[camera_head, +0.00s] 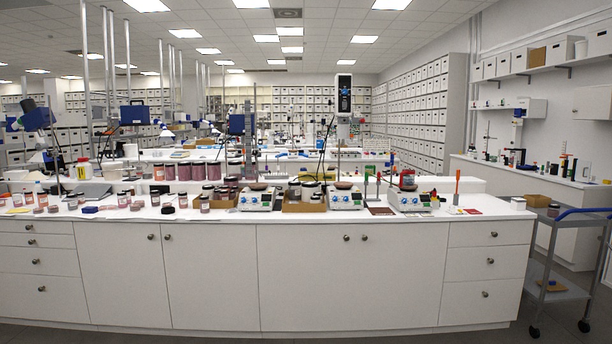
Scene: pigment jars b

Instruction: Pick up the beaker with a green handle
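I cannot make out a beaker with a green handle for certain at this size. Small items with green parts (574,168) stand on the bench along the right wall, too small to identify. Neither of my grippers is in view.
A long white bench (350,275) with drawers and doors crosses in front of me. On it stand several jars, a left hot plate (256,200), a middle hot plate (345,200) and a right hot plate (409,201). A grey cart (560,285) stands at the right end.

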